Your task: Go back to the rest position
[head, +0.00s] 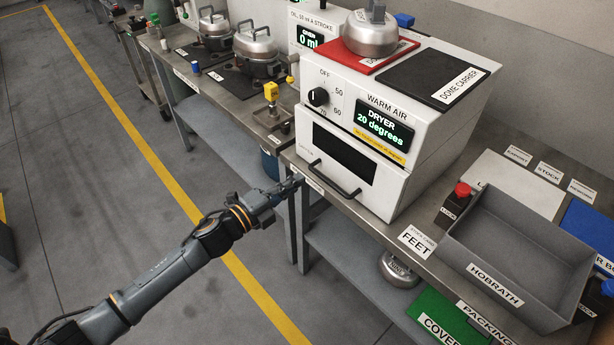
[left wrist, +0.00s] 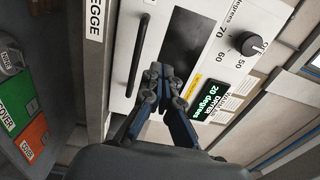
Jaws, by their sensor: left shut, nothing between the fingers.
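My left arm reaches in from the lower left of the head view. Its gripper (head: 292,184) is at the front edge of the bench, just left of the dryer's handle (head: 334,180). In the left wrist view the gripper (left wrist: 162,72) points at the dryer front, with its fingers shut and empty. The handle also shows in that view (left wrist: 137,58), left of the fingers; whether they touch it cannot be told. The white dryer (head: 397,190) has its door closed, and its display reads 20 degrees. My right gripper is not in view.
A metal compressor (head: 370,35) stands on a red mat on the dryer. A grey bin (head: 516,262) labelled HOBRATH sits to the right. More compressors (head: 256,50) stand on the bench at the back. The floor (head: 90,235) left of the bench is clear.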

